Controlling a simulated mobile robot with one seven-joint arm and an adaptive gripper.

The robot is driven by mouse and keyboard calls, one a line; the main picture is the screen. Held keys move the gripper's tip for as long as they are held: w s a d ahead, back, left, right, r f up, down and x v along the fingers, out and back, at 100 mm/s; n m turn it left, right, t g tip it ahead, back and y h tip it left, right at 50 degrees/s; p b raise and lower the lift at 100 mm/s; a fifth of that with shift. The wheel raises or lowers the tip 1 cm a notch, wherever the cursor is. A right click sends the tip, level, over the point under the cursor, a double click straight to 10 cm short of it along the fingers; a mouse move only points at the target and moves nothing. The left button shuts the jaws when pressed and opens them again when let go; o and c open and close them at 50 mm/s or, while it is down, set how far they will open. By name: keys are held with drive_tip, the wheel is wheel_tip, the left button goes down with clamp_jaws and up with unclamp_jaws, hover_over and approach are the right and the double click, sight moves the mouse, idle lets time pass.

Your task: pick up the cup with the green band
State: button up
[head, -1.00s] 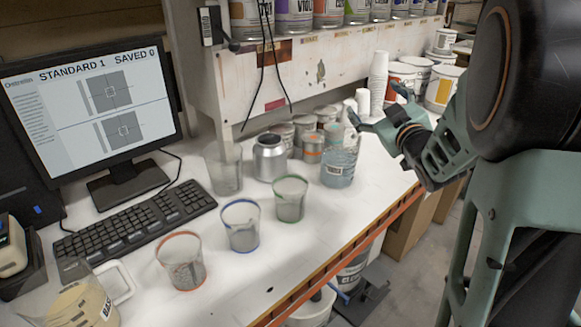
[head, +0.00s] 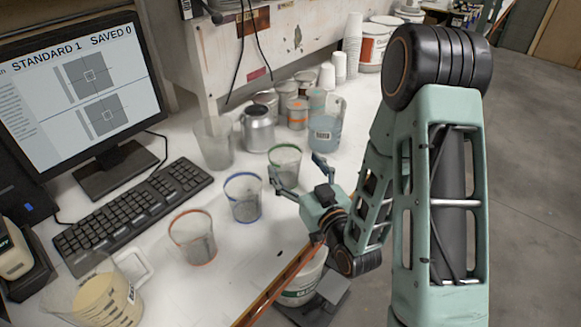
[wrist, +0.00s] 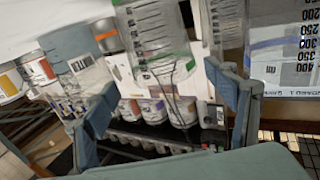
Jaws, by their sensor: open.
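The clear cup with the green band (head: 285,158) stands upright on the white bench. My gripper (head: 295,166) is open and low over the bench on the near side of this cup, with one finger toward each side. In the wrist view the green-band cup (wrist: 158,45) shows between the two spread fingers; I cannot tell whether either finger touches it. The cup with the blue band (head: 244,197) stands just left of my gripper in the head view, and its scale marks show at the right edge of the wrist view (wrist: 285,45).
An orange-band cup (head: 192,238) stands nearer the front. A clear cup (head: 214,143), a silver can (head: 257,130) and a jug of bluish liquid (head: 325,125) stand behind. A keyboard (head: 130,215) lies left. The bench's orange edge (head: 285,280) runs along the right.

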sight(279, 145)
drive_tip(key=shift+w+a+f+b, duration=0.15)
drive_tip(key=shift+w+a+b, duration=0.15)
drive_tip(key=shift+b, duration=0.45)
drive_tip(key=b+x, duration=0.1)
drive_tip(key=b, duration=0.1)
drive_tip(key=shift+w+a+b, duration=0.25)
drive_tip(key=shift+a+b, duration=0.05)
drive_tip(key=shift+b, duration=0.05)
drive_tip(key=shift+w+a+r+p, duration=0.15)
drive_tip(key=shift+w+a+p, duration=0.1)
drive_tip(key=shift+w, duration=0.2)
drive_tip(key=shift+w+a+r+p, duration=0.15)
drive_tip(key=shift+w+a+p, duration=0.05)
drive_tip(key=shift+w, duration=0.3)
drive_tip(key=shift+p+x, duration=0.55)
drive_tip(key=shift+x, duration=2.5)
drive_tip(key=shift+f, duration=0.1)
drive_tip(key=c, duration=0.9)
drive_tip(key=shift+c, duration=0.4)
